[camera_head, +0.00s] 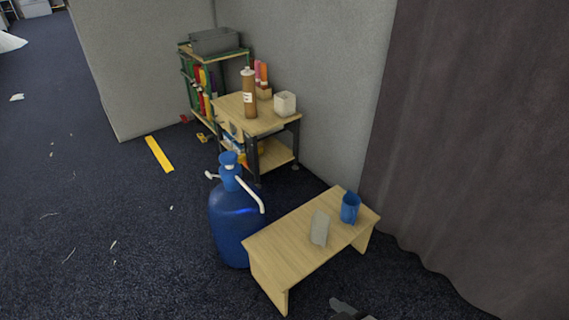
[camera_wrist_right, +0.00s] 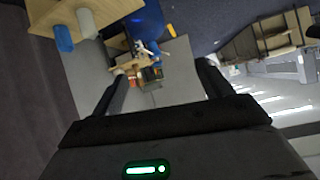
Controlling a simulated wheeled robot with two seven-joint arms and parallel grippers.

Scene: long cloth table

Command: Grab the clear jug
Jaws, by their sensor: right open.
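A low wooden table (camera_head: 285,248) bears a pale grey upright thing (camera_head: 319,228), which may be the clear jug; its details are too small to tell. A blue mug (camera_head: 350,208) stands to its right. In the right wrist view the pale thing (camera_wrist_right: 87,22) and the blue mug (camera_wrist_right: 63,38) are at the upper left on the table (camera_wrist_right: 112,8). My right gripper (camera_wrist_right: 160,84) is open, with nothing between its fingers, and apart from both. My left gripper is not in view.
A large blue bottle (camera_head: 232,225) with white tubes stands on the carpet beside the low table. A wooden cart (camera_head: 262,118) holds a brown bottle (camera_head: 249,94) and a white box (camera_head: 285,103). A dark curtain (camera_head: 470,150) hangs at the right. Carpet at the left is mostly clear.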

